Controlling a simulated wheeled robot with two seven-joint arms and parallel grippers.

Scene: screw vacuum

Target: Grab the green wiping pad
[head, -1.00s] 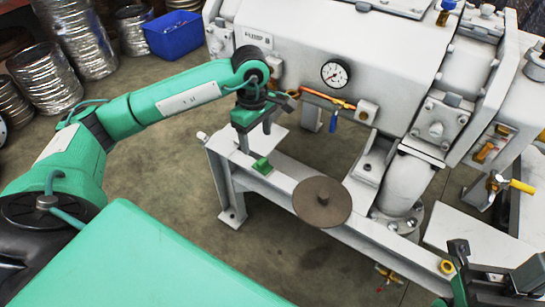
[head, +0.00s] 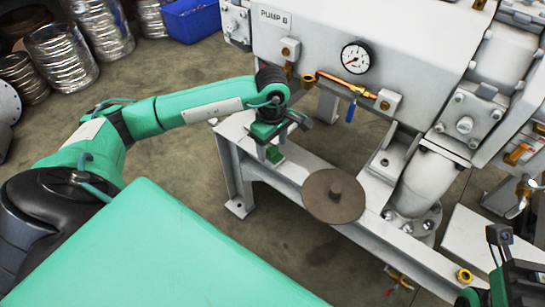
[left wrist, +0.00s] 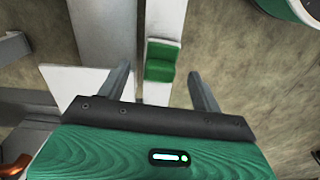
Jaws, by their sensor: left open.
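The green wiping pad (head: 275,155) is a small block with a raised part, lying on the grey frame's beam below pump B. In the left wrist view the pad (left wrist: 160,62) lies just beyond and between my left gripper's fingertips, with clear gaps on both sides. My left gripper (head: 268,146) is open and empty, pointing down right over the pad; the fingers also show in the left wrist view (left wrist: 160,74). The head view partly hides the fingers behind the wrist. My right gripper (head: 498,262) shows only partly at the lower right edge.
A round brown disc (head: 333,196) with a knob sits on the beam (head: 290,186) right of the pad. Pump B (head: 350,50) with its gauge (head: 356,57) and copper pipe (head: 345,85) stands behind. A blue bin (head: 192,20) is far back.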

